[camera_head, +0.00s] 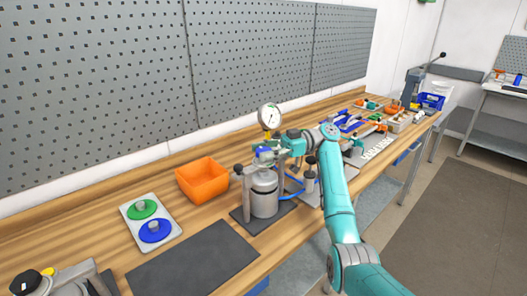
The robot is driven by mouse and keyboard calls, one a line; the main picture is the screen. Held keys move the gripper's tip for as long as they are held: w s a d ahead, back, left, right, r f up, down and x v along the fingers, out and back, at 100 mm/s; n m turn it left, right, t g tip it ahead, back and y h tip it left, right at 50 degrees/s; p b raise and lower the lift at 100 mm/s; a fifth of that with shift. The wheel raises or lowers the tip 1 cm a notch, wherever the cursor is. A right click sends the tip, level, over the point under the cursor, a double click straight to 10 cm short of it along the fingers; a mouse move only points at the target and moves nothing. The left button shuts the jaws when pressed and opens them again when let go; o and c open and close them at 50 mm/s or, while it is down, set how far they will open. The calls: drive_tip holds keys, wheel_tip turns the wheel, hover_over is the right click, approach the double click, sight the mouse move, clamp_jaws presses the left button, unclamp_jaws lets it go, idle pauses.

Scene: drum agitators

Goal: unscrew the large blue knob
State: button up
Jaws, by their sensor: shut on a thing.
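The large blue knob (263,151) appears as a small patch of blue on top of a grey drum agitator (264,190). My gripper (271,150) reaches in from the right at the top of the drum and is shut on the knob. The fingers hide part of it, and its exact shape and how far it is turned are too small to tell. The drum stands upright on a dark mat with a dark-topped post on each side.
A round pressure gauge (269,117) rises just behind my gripper. An orange bin (202,180) and a white plate (128,207) with green and blue discs lie to the left. A dark mat (195,262) in front is bare. Several tools crowd the bench's far right.

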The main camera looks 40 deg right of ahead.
sight(263, 150)
drive_tip(key=o, duration=1.2)
drive_tip(key=shift+f, duration=0.2)
drive_tip(key=shift+r, duration=0.1)
wheel_tip(263, 150, up, 10)
drive_tip(key=shift+f, duration=0.1)
